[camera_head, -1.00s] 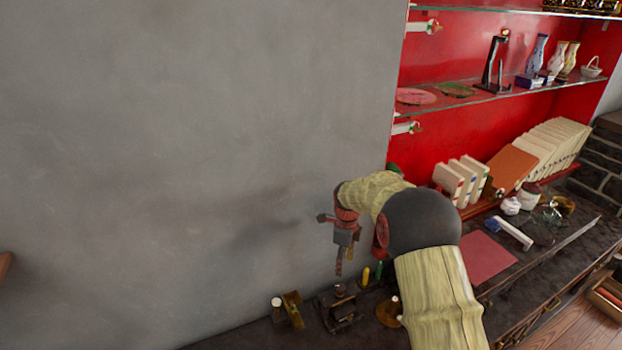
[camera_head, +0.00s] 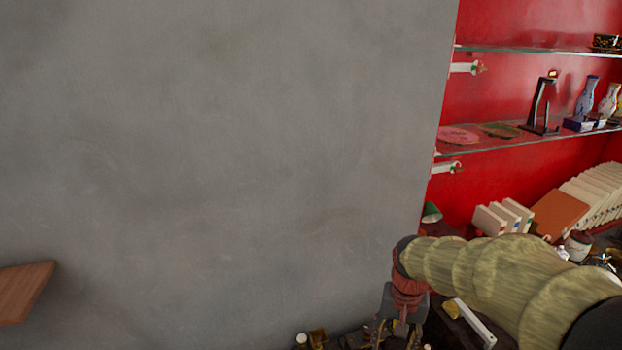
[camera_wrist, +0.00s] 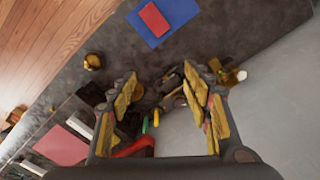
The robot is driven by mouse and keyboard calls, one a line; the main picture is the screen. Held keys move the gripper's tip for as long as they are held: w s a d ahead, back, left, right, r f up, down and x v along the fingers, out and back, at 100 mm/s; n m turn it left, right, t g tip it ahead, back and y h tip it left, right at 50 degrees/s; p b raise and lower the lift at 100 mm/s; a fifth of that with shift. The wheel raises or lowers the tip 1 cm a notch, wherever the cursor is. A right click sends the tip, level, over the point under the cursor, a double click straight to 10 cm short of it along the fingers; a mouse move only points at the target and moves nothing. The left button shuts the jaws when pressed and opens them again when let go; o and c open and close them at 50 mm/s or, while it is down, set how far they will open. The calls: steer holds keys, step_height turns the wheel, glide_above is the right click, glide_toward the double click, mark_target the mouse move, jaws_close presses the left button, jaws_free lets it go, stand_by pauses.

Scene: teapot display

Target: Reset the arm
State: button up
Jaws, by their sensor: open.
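My gripper (camera_wrist: 168,100) is open and empty in the wrist view, its two yellow-padded fingers spread above the dark counter (camera_wrist: 235,30). In the head view my gripper (camera_head: 398,325) hangs at the lower middle, in front of the grey wall, and its fingertips are hard to make out. My arm reaches in from the lower right and covers part of the counter. Between and beyond the fingers lie small dark and brass items (camera_wrist: 172,82), apart from the pads as far as I can see.
Glass shelves (camera_head: 520,140) with vases and a black stand are at the right, over a row of books (camera_head: 502,217). A wooden board edge (camera_head: 25,290) shows at the left. A blue mat (camera_wrist: 180,15) and a red sheet (camera_wrist: 62,143) lie on the counter. The grey wall's front is clear.

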steer(key=s+r+n+t, duration=0.1)
steer(key=s+r+t, duration=0.1)
steer(key=s+r, duration=0.4)
steer(key=s+r+n+t+b, duration=0.1)
steer(key=s+r+n+t, duration=0.1)
steer(key=s+r, duration=0.4)
steer(key=shift+s+a+r+n+t, duration=0.25)
steer(key=shift+s+t, duration=0.45)
steer(key=shift+s, duration=2.2)
steer(key=shift+d, duration=0.1)
stand_by(3.0)
